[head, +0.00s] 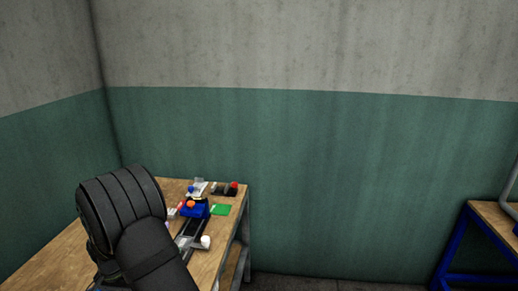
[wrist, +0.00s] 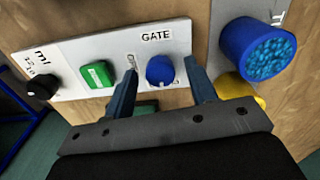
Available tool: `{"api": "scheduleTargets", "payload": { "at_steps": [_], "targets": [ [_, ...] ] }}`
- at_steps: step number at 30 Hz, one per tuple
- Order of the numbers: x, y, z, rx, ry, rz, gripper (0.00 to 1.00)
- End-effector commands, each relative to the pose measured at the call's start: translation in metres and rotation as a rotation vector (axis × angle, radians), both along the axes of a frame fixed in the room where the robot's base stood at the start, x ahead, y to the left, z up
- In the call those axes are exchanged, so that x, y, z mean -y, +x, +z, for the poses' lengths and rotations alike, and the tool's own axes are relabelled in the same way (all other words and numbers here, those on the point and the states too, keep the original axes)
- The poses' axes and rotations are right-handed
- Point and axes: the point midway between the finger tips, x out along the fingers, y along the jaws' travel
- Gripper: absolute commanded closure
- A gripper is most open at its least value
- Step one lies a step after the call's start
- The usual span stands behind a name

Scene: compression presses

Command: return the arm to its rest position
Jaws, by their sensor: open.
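In the wrist view my gripper (wrist: 160,66) is open, its two dark blue fingers apart with nothing held between them. A blue round button (wrist: 160,70) under the word GATE on a light panel (wrist: 70,58) shows in the gap between the fingertips. I cannot tell whether the fingers touch the panel. In the head view my black arm (head: 122,215) reaches over the wooden bench (head: 60,250) at lower left. The arm's end and gripper are hidden or too small to tell there.
The panel also carries a green button (wrist: 97,74) and a black knob (wrist: 42,87). A blue cup of blue pellets (wrist: 258,50) stands right of the fingers, with a yellow item (wrist: 238,90) beside it. A blue-framed table (head: 452,245) is far right; floor between is clear.

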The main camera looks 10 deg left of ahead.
Motion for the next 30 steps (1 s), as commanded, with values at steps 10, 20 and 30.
{"api": "scheduleTargets", "payload": {
  "at_steps": [10, 20, 30],
  "targets": [
    [-0.0003, -0.0001, -0.0001, 0.0, 0.0, -0.213, 0.48],
    [-0.0003, 0.0, 0.0, 0.0, 0.0, -0.255, 0.48],
    [-0.0003, -0.0001, 0.0, 0.0, 0.0, -0.254, 0.03]
  ]
}}
